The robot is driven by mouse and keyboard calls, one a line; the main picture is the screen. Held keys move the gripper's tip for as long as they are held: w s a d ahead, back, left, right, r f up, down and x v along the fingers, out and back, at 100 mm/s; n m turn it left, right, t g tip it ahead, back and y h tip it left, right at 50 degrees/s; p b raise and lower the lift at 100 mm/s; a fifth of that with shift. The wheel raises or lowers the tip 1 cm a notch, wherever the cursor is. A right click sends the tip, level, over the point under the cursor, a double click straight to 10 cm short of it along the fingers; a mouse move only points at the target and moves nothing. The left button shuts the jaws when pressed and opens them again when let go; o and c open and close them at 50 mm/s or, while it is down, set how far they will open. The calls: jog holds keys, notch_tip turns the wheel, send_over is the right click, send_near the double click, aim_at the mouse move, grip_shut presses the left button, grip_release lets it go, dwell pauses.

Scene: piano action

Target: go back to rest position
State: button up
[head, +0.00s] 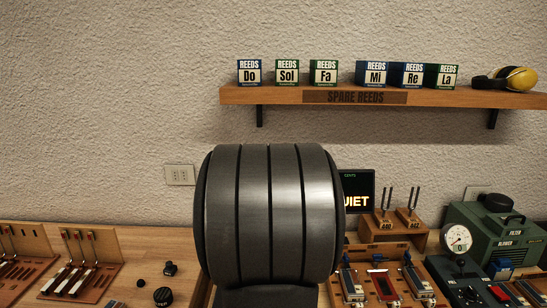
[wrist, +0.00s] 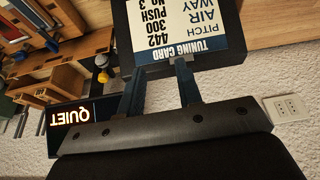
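My gripper (wrist: 160,72) shows in the wrist view with its two dark blue fingers spread apart and nothing visibly held between them. The wrist view appears upside down. Beyond the fingertips is a white tuning card (wrist: 187,22) with a dark frame, its text inverted. I cannot tell whether the fingertips touch the frame. In the head view a large grey ribbed cylinder, part of my own arm, fills the lower middle, and my gripper is not visible there.
A QUIET sign (head: 358,190) is partly hidden behind my arm. A wooden shelf (head: 450,98) holds several reed boxes and yellow earmuffs (head: 521,79). Reed racks (head: 75,265) stand at left on the bench. A green blower box (head: 495,238) and gauge (head: 457,239) stand at right.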

jog(key=shift+w+a+n, duration=0.15)
jog(key=shift+w+a, duration=0.1)
jog(key=shift+a, duration=0.35)
jog(key=shift+w+a+n, duration=0.15)
jog(key=shift+w+a, duration=0.1)
jog(key=shift+a, duration=0.35)
jog(key=shift+o, duration=0.5)
